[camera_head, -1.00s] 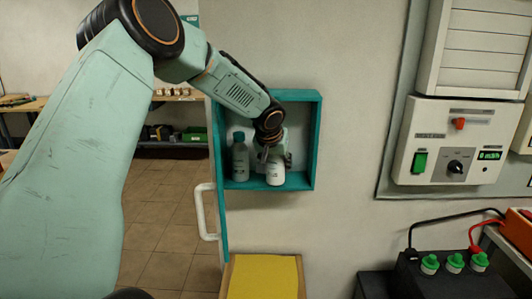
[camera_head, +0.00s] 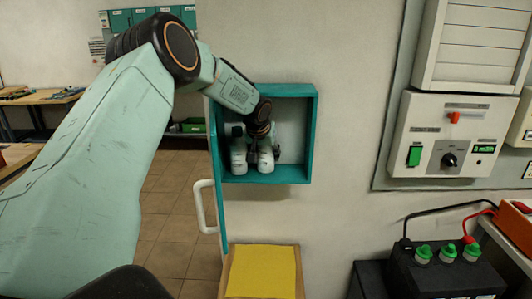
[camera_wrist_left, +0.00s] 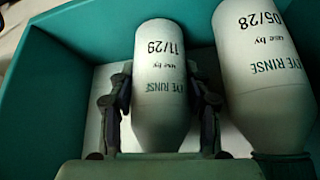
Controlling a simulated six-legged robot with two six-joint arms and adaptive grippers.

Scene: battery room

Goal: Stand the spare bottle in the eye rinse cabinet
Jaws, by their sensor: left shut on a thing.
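The teal eye rinse cabinet (camera_head: 312,135) hangs open on the wall in the head view. Two white bottles are inside it, side by side. My left gripper (camera_head: 264,146) reaches in and is shut on the right-hand one, the spare bottle (camera_head: 266,161). In the left wrist view the gripper's fingers (camera_wrist_left: 159,105) grip this bottle, marked 11/29 (camera_wrist_left: 160,62), on both sides. The other bottle (camera_head: 238,157), marked 05/28 (camera_wrist_left: 262,70), is close beside it. The held bottle looks upright near the cabinet floor; I cannot tell whether it touches. My right gripper is out of view.
The cabinet's open door with a white handle (camera_head: 205,207) is at its left. A yellow-topped stand (camera_head: 262,272) is below. A control panel (camera_head: 450,140) and a black battery (camera_head: 440,275) with green caps are at the right.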

